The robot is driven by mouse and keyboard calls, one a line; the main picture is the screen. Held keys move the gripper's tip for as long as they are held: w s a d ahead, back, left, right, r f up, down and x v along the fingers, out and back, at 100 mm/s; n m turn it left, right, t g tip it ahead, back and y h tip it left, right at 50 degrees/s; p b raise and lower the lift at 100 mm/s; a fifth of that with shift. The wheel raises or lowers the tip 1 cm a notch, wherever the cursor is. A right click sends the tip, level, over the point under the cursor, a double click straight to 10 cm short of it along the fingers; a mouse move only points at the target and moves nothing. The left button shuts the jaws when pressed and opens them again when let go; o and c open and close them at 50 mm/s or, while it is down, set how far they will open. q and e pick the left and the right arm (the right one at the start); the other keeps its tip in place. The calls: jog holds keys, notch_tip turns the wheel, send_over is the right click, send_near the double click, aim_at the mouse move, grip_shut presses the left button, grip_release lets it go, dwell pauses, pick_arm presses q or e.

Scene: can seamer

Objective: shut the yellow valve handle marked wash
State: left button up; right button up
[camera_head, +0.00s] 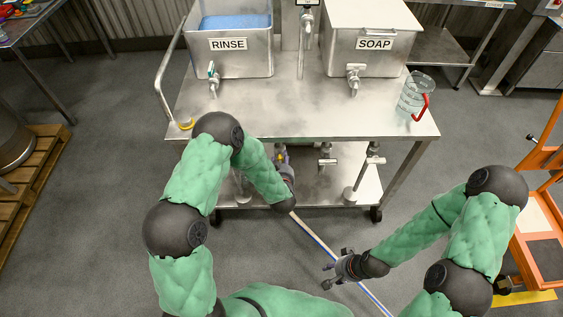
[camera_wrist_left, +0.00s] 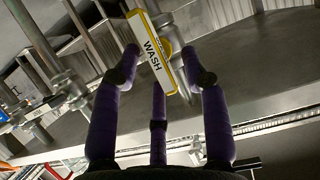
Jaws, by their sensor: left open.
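The yellow-edged plate marked WASH (camera_wrist_left: 152,55) shows in the left wrist view. It runs at a slant between the purple fingers of my left gripper (camera_wrist_left: 160,60), near their tips. The fingers are spread, and I cannot tell whether any touches it. A yellow round part (camera_wrist_left: 166,47) shows just behind the plate. In the head view, my left gripper (camera_head: 282,160) is below the cart's front edge; the WASH handle cannot be made out there. My right gripper (camera_head: 330,274) is open and empty above the floor, away from the cart.
The steel cart (camera_head: 300,117) carries a RINSE tank (camera_head: 250,62), a SOAP tank (camera_head: 375,62) and a clear jug with a red handle (camera_head: 412,95). Other valves (camera_head: 327,161) sit under its top. An orange frame (camera_head: 540,262) stands at right.

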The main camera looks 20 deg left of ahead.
pick_arm(q)
jog(key=shift+w+a+f, duration=0.15)
jog(key=shift+w+f, duration=0.05)
jog(key=shift+w, duration=0.25)
grip_shut()
jog(key=shift+w+d+f+m+y+p, duration=0.1)
jog(key=shift+d+m+y+p, duration=0.2)
jog(key=shift+m+y, duration=0.55)
jog(key=shift+w+d+f+m+y+p, duration=0.15)
jog(key=shift+m+y+p, duration=0.35)
jog(key=shift+m, duration=0.65)
jog(key=shift+s+d+f+m+y+p, duration=0.15)
jog(key=shift+m+y+p, duration=0.15)
jog(key=shift+m+y, duration=0.55)
jog(key=shift+w+m, duration=0.1)
jog(key=shift+m, duration=0.15)
